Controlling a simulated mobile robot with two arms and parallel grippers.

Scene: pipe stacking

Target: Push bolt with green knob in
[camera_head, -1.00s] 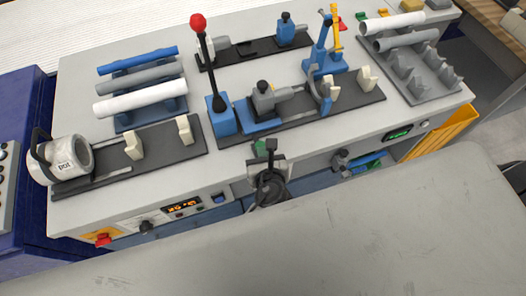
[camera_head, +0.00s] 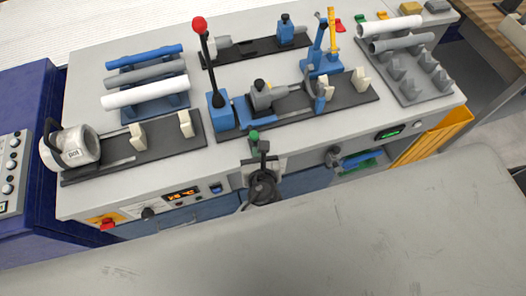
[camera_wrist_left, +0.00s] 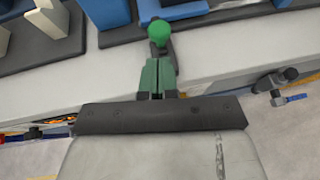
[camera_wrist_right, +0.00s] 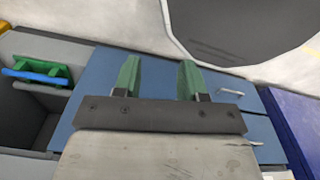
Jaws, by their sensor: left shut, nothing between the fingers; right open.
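The green knob (camera_head: 254,136) sits at the front edge of the workbench, on a dark bolt. It also shows in the left wrist view (camera_wrist_left: 160,31), with the dark shaft (camera_wrist_left: 158,50) below it. My left gripper (camera_wrist_left: 157,66) is shut and empty, its green fingers together right before the bolt. Whether the fingertips touch it, I cannot tell. In the head view my left gripper (camera_head: 258,152) is seen from above, just in front of the knob. My right gripper (camera_wrist_right: 157,62) is open and empty, low in front of blue drawers. It is not visible in the head view.
Blue drawers (camera_wrist_right: 100,78) are below.

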